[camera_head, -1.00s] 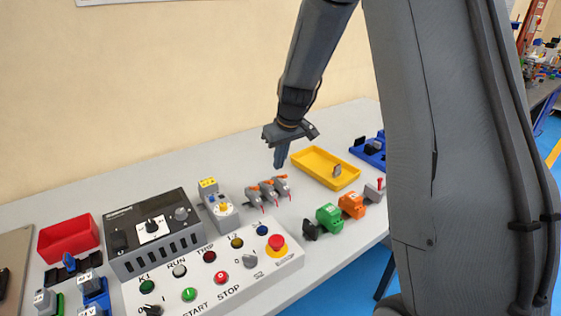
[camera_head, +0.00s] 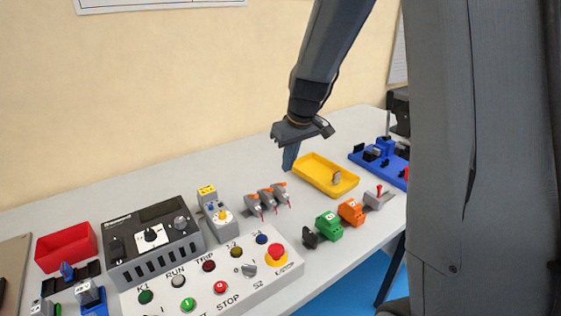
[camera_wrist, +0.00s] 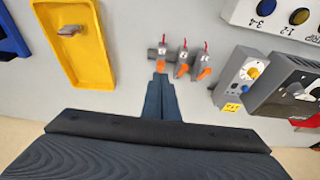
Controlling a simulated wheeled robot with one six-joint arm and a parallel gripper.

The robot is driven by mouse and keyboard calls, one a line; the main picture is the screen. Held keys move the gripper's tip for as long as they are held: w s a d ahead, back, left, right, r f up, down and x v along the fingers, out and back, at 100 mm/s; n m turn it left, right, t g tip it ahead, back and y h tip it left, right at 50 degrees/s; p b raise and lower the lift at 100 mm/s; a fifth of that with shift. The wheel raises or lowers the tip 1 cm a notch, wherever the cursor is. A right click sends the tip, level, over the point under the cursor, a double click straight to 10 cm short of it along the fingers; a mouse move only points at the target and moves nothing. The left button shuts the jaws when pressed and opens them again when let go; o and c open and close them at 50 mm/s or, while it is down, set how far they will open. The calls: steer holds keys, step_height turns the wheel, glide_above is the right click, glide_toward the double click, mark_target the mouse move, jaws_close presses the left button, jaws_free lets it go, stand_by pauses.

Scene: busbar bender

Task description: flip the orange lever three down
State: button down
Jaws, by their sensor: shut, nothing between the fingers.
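Three grey lever units with orange handles stand in a row mid-table. The rightmost in the head view, which I take to be lever three (camera_head: 281,193), is the leftmost in the wrist view (camera_wrist: 160,66). Its number is too small to read surely. The orange handles point toward the wall side, and a thin red tip sticks out on the opposite side of each unit. My gripper (camera_head: 288,169) is shut and empty, pointing down on the wall side of lever three. In the wrist view its fingertips (camera_wrist: 160,80) appear right at that orange handle; contact cannot be told.
A yellow tray (camera_head: 308,178) stands just right of the levers. A grey unit with a yellow knob (camera_head: 213,221) stands to their left. A button panel (camera_head: 208,292) and green (camera_head: 328,226) and orange (camera_head: 351,212) blocks lie nearer the front edge.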

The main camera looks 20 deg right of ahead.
steer(key=shift+s+d+r, duration=0.15)
steer(key=shift+s+d, duration=0.1)
steer(key=shift+s, duration=0.45)
steer(key=shift+s+d+r, duration=0.1)
steer(key=shift+s+d, duration=0.15)
steer(key=shift+s, duration=0.45)
steer(key=shift+s, duration=0.1)
steer(key=s+a+f+m+g, duration=0.1)
steer(key=s+a+f, duration=0.1)
steer(key=s, duration=0.8)
steer(key=s+a+f+m+g+h, duration=0.1)
steer(key=s+a+f+m, duration=0.1)
steer(key=s, duration=0.8)
steer(key=shift+s+f+m+g, duration=0.15)
steer(key=shift+f+m+g, duration=0.15)
